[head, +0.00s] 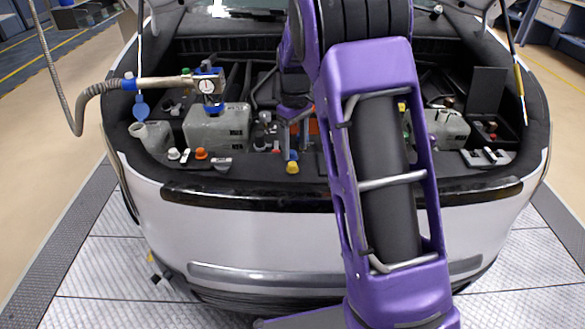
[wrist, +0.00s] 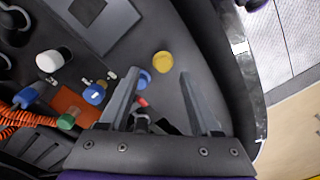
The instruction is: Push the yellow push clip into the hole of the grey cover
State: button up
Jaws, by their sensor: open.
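The yellow push clip (wrist: 163,61) shows as a round yellow head in the wrist view, just beyond and between the fingertips. In the head view the yellow clip (head: 292,168) is near the front edge of the engine bay. My gripper (wrist: 159,74) is open, with its two grey fingers apart and nothing held between them. I cannot tell the height gap to the clip. A flat grey panel (wrist: 112,22) lies at the top of the wrist view; it may be the grey cover.
A blue cap (wrist: 145,79) and a small red part (wrist: 141,102) sit close to the fingers. A white cap (wrist: 50,60) and another blue cap (wrist: 94,94) stand further left. My arm hides much of the bay's middle right. The car's front edge (head: 330,198) is close below.

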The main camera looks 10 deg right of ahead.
aim_at(292, 163)
jog(key=f, duration=0.5)
jog(key=shift+a+b, duration=0.3)
grip_shut()
